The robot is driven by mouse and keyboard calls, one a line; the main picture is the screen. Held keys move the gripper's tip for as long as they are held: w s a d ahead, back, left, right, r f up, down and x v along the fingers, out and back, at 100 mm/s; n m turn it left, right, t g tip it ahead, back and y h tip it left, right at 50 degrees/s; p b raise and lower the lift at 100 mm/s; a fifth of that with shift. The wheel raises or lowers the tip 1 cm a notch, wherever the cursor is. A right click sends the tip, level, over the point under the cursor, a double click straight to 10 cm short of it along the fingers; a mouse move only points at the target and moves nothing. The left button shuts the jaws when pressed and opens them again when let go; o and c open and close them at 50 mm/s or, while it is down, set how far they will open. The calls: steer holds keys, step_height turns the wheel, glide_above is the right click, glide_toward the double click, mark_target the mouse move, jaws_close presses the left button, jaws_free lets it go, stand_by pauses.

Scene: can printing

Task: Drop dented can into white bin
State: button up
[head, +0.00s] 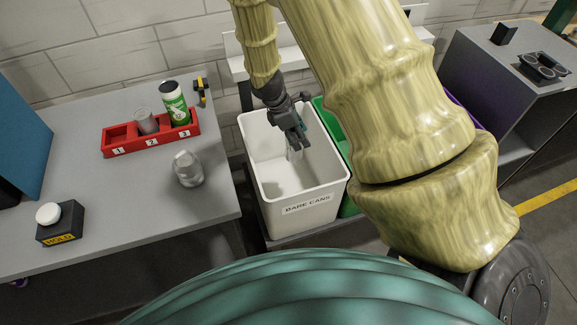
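The white bin (262,196), labelled "BARE CANS", stands on the floor to the right of the table. My gripper (299,143) points down over the bin's opening, near its back right. A small pale grey shape (293,153) shows just under the fingertips; I cannot tell if it is a can, or if it is held. Whether the fingers are open or shut is unclear. A bare silver can (188,169) with an uneven outline stands on the table near its right edge. I cannot tell for sure which can is dented.
A red rack (121,149) numbered 1 to 3 holds a silver can (146,121) in slot 2 and a green-white can (175,102) in slot 3. A HOLD button box (60,224) sits front left. A green bin (337,134) adjoins the white bin. A grey cabinet (480,80) stands right.

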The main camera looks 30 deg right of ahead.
steer(key=shift+f, duration=0.35)
steer(key=o, duration=0.9)
steer(key=shift+c, duration=0.2)
steer(key=shift+r, duration=0.1)
steer(key=v, duration=1.1)
steer(key=shift+a+r, duration=0.2)
steer(key=shift+r, duration=0.15)
steer(key=shift+w, duration=0.1)
